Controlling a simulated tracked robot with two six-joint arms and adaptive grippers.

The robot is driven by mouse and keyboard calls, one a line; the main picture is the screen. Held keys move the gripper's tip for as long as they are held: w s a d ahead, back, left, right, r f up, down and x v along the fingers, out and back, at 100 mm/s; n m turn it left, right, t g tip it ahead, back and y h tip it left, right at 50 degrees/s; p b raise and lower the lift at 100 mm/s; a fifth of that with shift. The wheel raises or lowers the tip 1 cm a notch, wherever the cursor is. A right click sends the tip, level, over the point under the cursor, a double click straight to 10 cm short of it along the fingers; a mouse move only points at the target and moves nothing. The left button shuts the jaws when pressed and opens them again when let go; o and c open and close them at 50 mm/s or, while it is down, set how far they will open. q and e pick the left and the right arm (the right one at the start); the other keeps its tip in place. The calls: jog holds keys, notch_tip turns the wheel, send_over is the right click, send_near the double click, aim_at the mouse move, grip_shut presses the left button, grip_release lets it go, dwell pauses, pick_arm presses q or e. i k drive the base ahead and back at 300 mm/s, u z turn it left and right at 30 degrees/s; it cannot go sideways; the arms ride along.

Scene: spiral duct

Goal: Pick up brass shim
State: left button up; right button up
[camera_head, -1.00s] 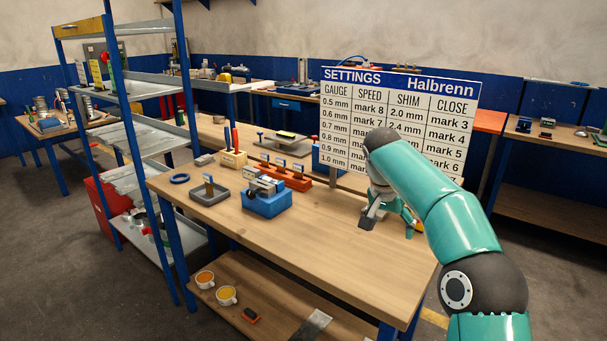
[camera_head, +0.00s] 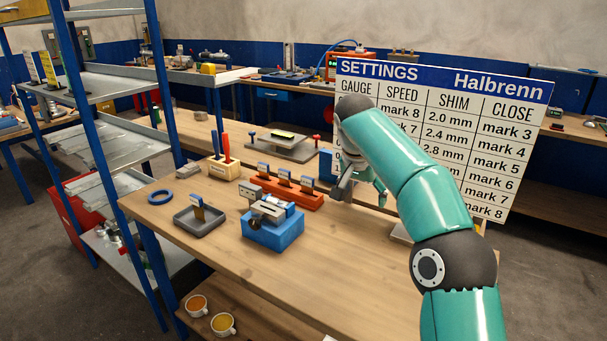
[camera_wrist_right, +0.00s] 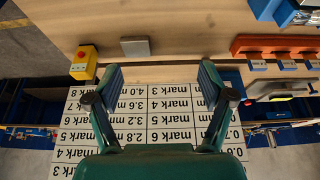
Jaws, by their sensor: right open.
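The orange rack (camera_head: 283,192) on the wooden bench holds several small tagged upright pieces; it also shows at the right of the right wrist view (camera_wrist_right: 275,45). A small brass-coloured piece (camera_head: 198,208) with a tag stands in the grey tray (camera_head: 204,226) at the bench's left. I cannot tell for sure which piece is the brass shim. My right gripper (camera_head: 346,188) is above the bench, to the right of the rack and apart from it. In the right wrist view its fingers (camera_wrist_right: 160,80) are spread and empty. My left gripper is out of view.
A blue fixture (camera_head: 272,232) with metal parts stands in front of the rack. The settings sign (camera_head: 440,90) stands behind my right arm. A blue shelf post (camera_head: 88,115) rises at left. A yellow box with a red button (camera_wrist_right: 84,62) sits near the bench edge. The bench's front is clear.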

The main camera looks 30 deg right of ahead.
aim_at(306, 183)
jog(key=i, duration=1.05)
jog(key=u, duration=0.1)
